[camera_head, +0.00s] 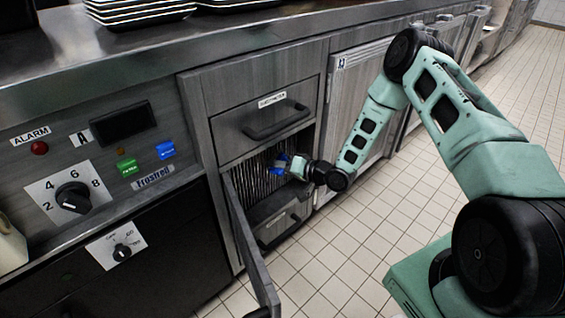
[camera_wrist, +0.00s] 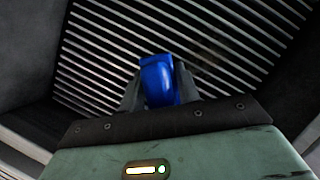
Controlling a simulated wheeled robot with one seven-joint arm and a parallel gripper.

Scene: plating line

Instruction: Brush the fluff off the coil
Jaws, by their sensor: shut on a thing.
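The coil (camera_head: 257,173) is a finned grille inside an open compartment below a drawer. In the wrist view the coil (camera_wrist: 110,50) fills the background as slanting pale fins. A faint brownish-grey patch of fluff (camera_wrist: 207,53) shows on the fins right of the blue tool. My gripper (camera_head: 289,166) reaches into the compartment. In the wrist view my gripper (camera_wrist: 160,88) is shut on a blue brush handle (camera_wrist: 157,80), which also shows in the head view (camera_head: 278,163). The brush's bristles are hidden, so I cannot tell whether they touch the fins.
The compartment door (camera_head: 248,245) stands open at the left of the opening. A closed drawer (camera_head: 265,120) is above, and a lower box (camera_head: 283,222) sits beneath the coil. A control panel (camera_head: 100,165) is at left. Tiled floor (camera_head: 350,255) is free at right.

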